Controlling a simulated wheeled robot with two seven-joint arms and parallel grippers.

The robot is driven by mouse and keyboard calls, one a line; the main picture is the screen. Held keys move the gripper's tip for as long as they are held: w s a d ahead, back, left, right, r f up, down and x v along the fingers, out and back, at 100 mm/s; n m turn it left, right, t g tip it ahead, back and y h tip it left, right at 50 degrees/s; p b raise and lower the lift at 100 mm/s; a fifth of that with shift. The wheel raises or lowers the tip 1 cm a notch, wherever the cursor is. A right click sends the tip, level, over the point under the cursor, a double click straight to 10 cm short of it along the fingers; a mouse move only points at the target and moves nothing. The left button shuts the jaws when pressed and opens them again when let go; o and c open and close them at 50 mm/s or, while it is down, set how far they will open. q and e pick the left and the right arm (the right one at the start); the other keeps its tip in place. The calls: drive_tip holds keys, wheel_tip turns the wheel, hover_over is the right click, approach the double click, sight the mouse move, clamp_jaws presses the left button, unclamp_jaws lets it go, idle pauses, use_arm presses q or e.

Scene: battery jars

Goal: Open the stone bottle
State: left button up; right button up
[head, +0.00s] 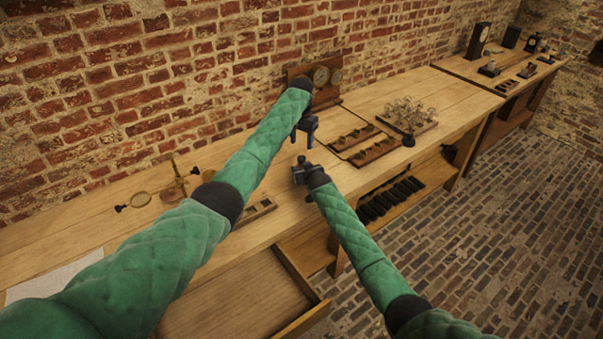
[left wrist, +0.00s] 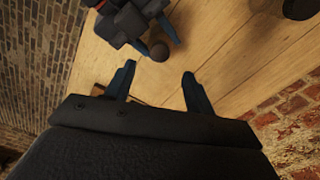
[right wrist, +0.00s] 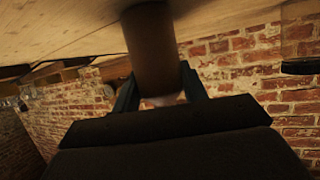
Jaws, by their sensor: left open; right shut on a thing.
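The stone bottle shows as a brown cylinder (right wrist: 151,45) between the fingers of my right gripper (right wrist: 157,80) in the right wrist view. The right gripper, also in the head view (head: 302,172), is shut on it at the workbench. A small round brown top (left wrist: 159,52) shows beside the right gripper in the left wrist view; I take it as the bottle's top. My left gripper (head: 304,127) is open above and slightly behind the right one. In the left wrist view its fingers (left wrist: 158,74) point toward the round top, with nothing between them. The grippers hide most of the bottle in the head view.
The wooden workbench (head: 100,215) runs along a brick wall. An open drawer (head: 245,295) juts out in front. Wooden trays (head: 376,150), a rack of glass pieces (head: 408,113) and a dial board (head: 322,75) stand right and behind.

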sight(302, 158)
use_arm(q)
drive_tip(key=s+r+n+t, duration=0.4)
drive_tip(key=s+n, duration=0.1)
drive_tip(key=n, duration=0.1)
drive_tip(key=x, duration=1.2)
idle(0.5)
drive_tip(key=c, duration=1.2)
drive_tip(key=shift+r, duration=0.4)
drive_tip(key=shift+r, duration=0.65)
